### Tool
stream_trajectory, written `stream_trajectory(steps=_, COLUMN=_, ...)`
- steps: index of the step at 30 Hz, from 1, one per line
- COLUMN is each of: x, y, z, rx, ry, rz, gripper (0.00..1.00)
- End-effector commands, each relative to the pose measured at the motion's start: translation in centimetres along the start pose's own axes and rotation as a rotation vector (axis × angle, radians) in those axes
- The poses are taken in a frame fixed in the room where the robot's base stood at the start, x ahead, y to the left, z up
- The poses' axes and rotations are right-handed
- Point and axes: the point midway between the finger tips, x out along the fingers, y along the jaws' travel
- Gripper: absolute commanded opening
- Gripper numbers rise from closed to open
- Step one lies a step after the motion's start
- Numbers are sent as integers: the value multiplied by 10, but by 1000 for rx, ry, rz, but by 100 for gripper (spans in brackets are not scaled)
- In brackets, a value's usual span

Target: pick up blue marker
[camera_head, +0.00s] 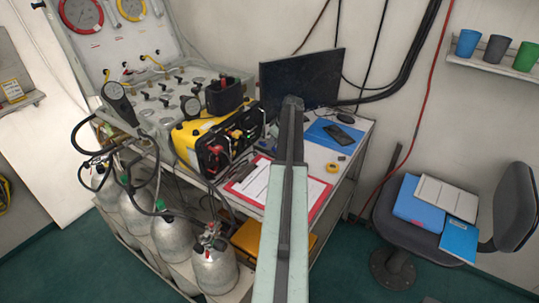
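I cannot make out a blue marker in this view. The desk (318,158) holds a red-bordered clipboard (253,188) with white sheets, a blue folder (325,133) with a dark phone (339,134) on it, and a small yellow ring (332,167), perhaps a tape roll. A long pale bar with a dark strip, part of my own body, rises through the middle of the picture and hides part of the desk, the clipboard and the monitor. My gripper's fingers do not show.
A dark monitor (302,75) stands at the desk's back. A yellow-and-black case (217,137) and a gauge panel (120,42) are on the left, above several grey cylinders (214,269). A chair (411,212) with folders stands right. Three cups sit on a wall shelf (492,66).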

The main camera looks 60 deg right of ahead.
Motion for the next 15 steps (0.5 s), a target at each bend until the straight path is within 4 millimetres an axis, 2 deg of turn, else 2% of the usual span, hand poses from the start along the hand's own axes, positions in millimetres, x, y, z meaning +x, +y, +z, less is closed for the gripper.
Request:
stream_trajectory(steps=1, x=7, y=0, z=1, rx=0, ry=0, rz=0, gripper=27)
stream_trajectory(steps=6, x=4, y=-1, z=-1, rx=0, ry=0, rz=0, gripper=27)
stream_trajectory(steps=7, x=4, y=-1, z=-1, rx=0, ry=0, rz=0, gripper=24)
stream_trajectory(steps=9, x=3, y=-1, z=-1, rx=-1, ry=0, rz=0, gripper=4)
stream_trajectory(steps=10, x=4, y=-1, z=-1, rx=-1, ry=0, rz=0, gripper=0)
stream_trajectory(steps=15, x=4, y=-1, z=-1, rx=-1, ry=0, rz=-1, gripper=0)
